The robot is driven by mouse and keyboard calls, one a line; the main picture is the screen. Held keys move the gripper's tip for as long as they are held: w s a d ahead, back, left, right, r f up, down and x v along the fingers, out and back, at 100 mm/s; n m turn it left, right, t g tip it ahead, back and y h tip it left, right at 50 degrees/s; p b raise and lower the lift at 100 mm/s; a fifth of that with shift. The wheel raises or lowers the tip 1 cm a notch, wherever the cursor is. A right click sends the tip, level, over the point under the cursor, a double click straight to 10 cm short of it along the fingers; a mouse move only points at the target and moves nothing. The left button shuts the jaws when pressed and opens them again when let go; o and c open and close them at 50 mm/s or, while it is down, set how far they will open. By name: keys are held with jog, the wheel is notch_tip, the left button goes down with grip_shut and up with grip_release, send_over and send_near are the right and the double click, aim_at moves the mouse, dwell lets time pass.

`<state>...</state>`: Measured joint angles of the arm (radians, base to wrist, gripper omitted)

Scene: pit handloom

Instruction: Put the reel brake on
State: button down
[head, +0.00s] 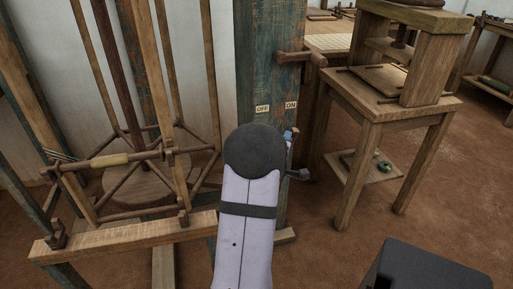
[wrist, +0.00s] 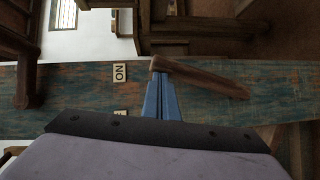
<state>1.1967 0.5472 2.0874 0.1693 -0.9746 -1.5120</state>
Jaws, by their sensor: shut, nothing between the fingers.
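The reel brake lever (wrist: 205,78) is a brown wooden bar in the wrist view. It lies slanted across the weathered blue-green post (wrist: 70,85), its free end on the side of the ON label (wrist: 119,73). The OFF label (head: 262,108) shows in the head view, left of the ON label there; the wrist view hides most of it. My gripper (wrist: 157,85) is shut and empty, its blue fingertips right beside the lever's free end; I cannot tell whether they touch. In the head view my arm hides most of the lever.
The wooden reel frame (head: 130,241) with its spoked reel stands left of the post. A wooden peg (head: 297,57) sticks out high on the post. A wooden table (head: 367,116) with a shelf stands at right. Bare floor lies between.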

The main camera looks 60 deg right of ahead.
jog(key=shift+s+d+r, duration=0.25)
jog(key=shift+s, duration=0.1)
jog(key=w+p+v, duration=0.2)
jog(key=w+v, duration=0.1)
jog(key=v, duration=1)
jog(key=shift+w+a+r+p, duration=0.2)
jog(key=shift+a+r+p, duration=0.15)
jog(key=shift+a, duration=0.05)
